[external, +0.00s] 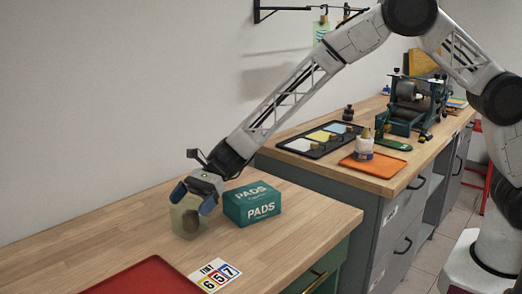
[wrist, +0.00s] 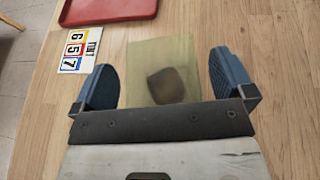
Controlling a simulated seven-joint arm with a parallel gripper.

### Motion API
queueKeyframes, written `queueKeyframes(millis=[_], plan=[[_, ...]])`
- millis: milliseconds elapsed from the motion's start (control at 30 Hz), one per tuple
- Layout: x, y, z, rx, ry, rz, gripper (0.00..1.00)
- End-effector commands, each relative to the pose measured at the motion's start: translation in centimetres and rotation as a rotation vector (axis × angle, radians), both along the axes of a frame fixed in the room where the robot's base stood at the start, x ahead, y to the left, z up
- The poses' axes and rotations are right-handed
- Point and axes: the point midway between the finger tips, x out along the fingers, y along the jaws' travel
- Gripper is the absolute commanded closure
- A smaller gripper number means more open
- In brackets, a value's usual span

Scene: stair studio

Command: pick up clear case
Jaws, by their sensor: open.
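The clear case (external: 187,217) is a see-through, yellowish box standing on the wooden table, with a dark brown lump inside it. In the wrist view the clear case (wrist: 143,65) lies between my two blue fingers, with bare table showing on either side of it. My gripper (external: 196,200) is open and low over the case, its fingers on both sides of the case's upper part. The gripper also shows in the wrist view (wrist: 165,85). The near edge of the case is hidden by the gripper's body in the wrist view.
A teal PADS box (external: 252,205) stands close to the right of my gripper. A number card (external: 215,275) and a red tray (external: 145,276) lie nearer the front. A grey cabinet bench (external: 400,215) with an orange tray (external: 373,165) stands behind. The table's left part is clear.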

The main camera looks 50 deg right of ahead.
Motion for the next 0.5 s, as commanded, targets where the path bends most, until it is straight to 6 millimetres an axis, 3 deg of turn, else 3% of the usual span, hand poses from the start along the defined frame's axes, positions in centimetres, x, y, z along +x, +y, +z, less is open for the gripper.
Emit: queueKeyframes(millis=[167,500], plan=[[-0.18,1.02,-0.43,0.0,0.0,0.0,0.0],[-0.18,1.09,-0.47,0.0,0.0,0.0,0.0]])
